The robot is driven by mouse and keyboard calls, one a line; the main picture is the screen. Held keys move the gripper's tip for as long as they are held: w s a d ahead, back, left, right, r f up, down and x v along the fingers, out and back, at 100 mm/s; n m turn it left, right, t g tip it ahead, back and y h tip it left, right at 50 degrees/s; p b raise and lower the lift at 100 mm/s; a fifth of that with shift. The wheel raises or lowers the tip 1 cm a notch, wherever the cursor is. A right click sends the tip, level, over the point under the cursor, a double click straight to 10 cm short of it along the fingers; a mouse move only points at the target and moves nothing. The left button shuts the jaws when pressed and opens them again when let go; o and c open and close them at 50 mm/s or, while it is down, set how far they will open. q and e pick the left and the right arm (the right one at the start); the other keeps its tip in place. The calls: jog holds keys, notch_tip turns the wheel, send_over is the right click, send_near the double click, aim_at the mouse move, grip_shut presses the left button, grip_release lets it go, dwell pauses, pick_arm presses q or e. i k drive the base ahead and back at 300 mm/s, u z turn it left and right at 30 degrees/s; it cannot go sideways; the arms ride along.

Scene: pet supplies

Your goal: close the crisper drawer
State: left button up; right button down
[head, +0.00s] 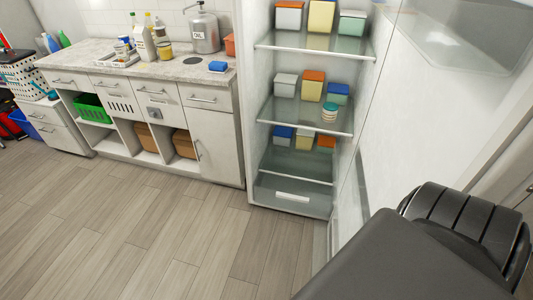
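The crisper drawer (265,193) is at the bottom of the open fridge, right of centre. It has a grey translucent front with a pale horizontal handle (292,197). Its front lies just below the edge of the lowest glass shelf (297,170). From this angle I cannot tell how far it is pulled out, if at all. Nothing is seen touching the drawer. Neither of my grippers is in view. A dark part of my own body fills the lower right corner.
The open fridge door (400,120) stands on the right. A counter (180,72) with cabinets stands at left. The wooden floor (170,235) before the fridge is clear.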

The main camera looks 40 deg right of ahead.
aim_at(288, 195)
jog(key=i, duration=1.95)
jog(key=z, duration=1.8)
